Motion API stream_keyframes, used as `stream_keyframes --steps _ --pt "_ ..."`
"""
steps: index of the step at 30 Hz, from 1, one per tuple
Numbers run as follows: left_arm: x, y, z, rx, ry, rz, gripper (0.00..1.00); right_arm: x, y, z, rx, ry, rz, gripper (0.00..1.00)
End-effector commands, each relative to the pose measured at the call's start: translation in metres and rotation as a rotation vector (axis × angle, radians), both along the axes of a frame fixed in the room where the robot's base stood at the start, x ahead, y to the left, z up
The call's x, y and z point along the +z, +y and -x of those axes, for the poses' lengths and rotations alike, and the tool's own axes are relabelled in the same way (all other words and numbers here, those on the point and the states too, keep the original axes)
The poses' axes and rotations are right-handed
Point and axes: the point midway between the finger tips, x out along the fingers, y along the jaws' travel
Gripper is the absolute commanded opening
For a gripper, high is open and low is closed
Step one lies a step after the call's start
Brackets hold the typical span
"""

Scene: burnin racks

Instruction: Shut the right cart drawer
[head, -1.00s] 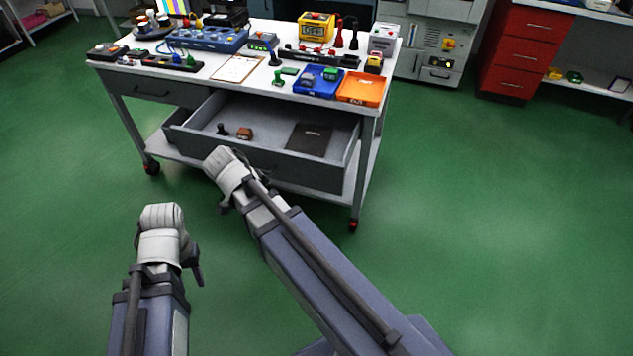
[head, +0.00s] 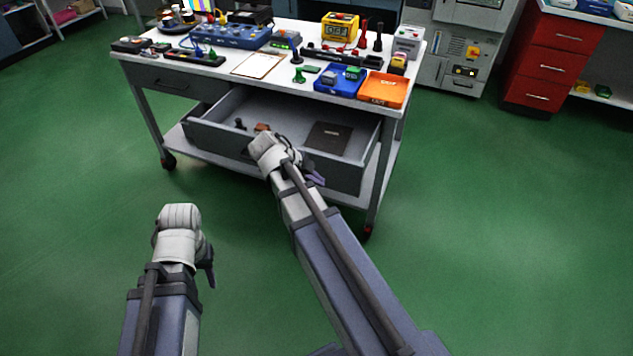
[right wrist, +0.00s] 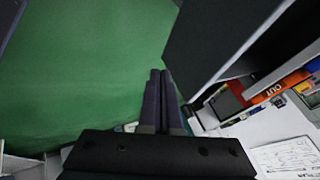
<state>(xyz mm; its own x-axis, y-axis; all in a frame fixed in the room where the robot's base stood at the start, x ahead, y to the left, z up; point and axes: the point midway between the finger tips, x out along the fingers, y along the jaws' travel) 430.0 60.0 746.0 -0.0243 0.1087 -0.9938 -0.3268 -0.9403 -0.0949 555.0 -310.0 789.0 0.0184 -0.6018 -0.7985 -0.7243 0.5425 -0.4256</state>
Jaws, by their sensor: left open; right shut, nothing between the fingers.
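The right cart drawer (head: 345,176) stands pulled out from under the cart's top in the head view. It holds a dark notebook (head: 328,138), a small brown item and a small dark item. My right gripper (head: 316,179) is shut and empty, in front of the drawer's front panel. In the right wrist view its fingers (right wrist: 159,92) are together beside a dark panel (right wrist: 215,40), which looks like the drawer front; I cannot tell whether they touch it. My left gripper (head: 210,272) is open and empty, low over the floor in front of the cart; its fingers are partly hidden.
The cart's top (head: 225,72) carries a clipboard (head: 258,64), a blue tray (head: 340,82), an orange tray (head: 383,90) and several devices. The left cart drawer (head: 168,82) is closed. A red cabinet (head: 552,62) stands at the back right. Green floor around the cart is clear.

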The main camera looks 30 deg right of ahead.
Motion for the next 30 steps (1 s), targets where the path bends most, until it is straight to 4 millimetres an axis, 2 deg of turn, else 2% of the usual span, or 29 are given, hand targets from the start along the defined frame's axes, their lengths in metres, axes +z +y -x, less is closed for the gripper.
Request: stream_keyframes --steps 1,11,13,19,30 --pt "-0.016 0.0 0.0 0.0 0.0 0.0 0.45 -0.016 -0.006 0.0 -0.001 0.0 -0.001 0.0" --pt "-0.06 0.0 0.0 0.0 0.0 0.0 0.45 -0.06 -0.04 -0.002 0.0 0.0 0.0 0.0" --pt "-0.053 0.0 0.0 0.0 0.0 0.0 0.45 -0.053 -0.049 -0.011 -0.001 -0.001 0.0 0.0" --pt "-0.053 0.0 0.0 0.0 0.0 0.0 0.45 -0.053 -0.065 -0.024 0.001 0.001 0.0 0.0" --pt "-0.053 0.0 0.0 0.0 0.0 0.0 0.45 -0.053 -0.07 -0.028 0.002 0.0 0.0 0.0"
